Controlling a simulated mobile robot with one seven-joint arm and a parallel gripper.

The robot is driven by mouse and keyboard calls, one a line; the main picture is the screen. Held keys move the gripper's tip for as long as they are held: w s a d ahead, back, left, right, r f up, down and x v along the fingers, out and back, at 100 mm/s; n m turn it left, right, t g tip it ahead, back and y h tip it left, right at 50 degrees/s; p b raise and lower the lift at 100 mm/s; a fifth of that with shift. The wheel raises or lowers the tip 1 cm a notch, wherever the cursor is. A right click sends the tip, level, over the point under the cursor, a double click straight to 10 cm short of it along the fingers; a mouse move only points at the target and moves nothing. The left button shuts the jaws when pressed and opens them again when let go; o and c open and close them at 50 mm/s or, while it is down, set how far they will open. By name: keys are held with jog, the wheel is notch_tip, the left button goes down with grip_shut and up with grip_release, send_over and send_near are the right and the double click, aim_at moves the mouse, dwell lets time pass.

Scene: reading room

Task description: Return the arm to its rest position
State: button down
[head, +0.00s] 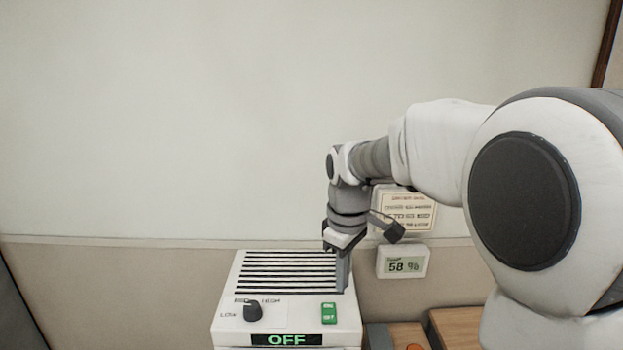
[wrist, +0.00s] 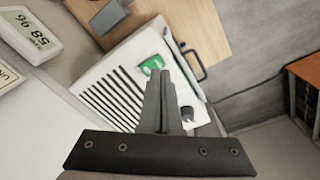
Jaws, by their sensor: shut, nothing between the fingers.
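My arm reaches in from the right in the head view. My gripper (head: 343,285) points down over the right rear part of a white machine with a slotted top. In the wrist view my gripper (wrist: 162,82) has its fingers together with nothing between them. The machine (head: 233,322) has a dark knob (head: 253,311), a green switch (head: 329,313) and a display (head: 287,339) reading OFF. The machine also shows in the wrist view (wrist: 150,48). Whether the fingertips touch its top I cannot tell.
A white meter (head: 402,262) reading 58 % hangs on the wall below a printed notice (head: 407,211). Wooden surfaces (head: 462,325) lie right of the machine. A shelf with books (wrist: 304,95) stands at the right in the wrist view. The space above the machine's left side is clear.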

jog(key=s+d+r+m+t, duration=0.2)
jog(key=s+d+m, duration=0.2)
jog(key=s, duration=0.6)
jog(key=s+d+r+m+t, duration=0.2)
jog(key=s+d+m, duration=0.2)
jog(key=s, duration=0.7)
jog(key=shift+s+m+t, duration=0.2)
jog(key=shift+m+t, duration=0.2)
jog(key=shift+m, duration=0.7)
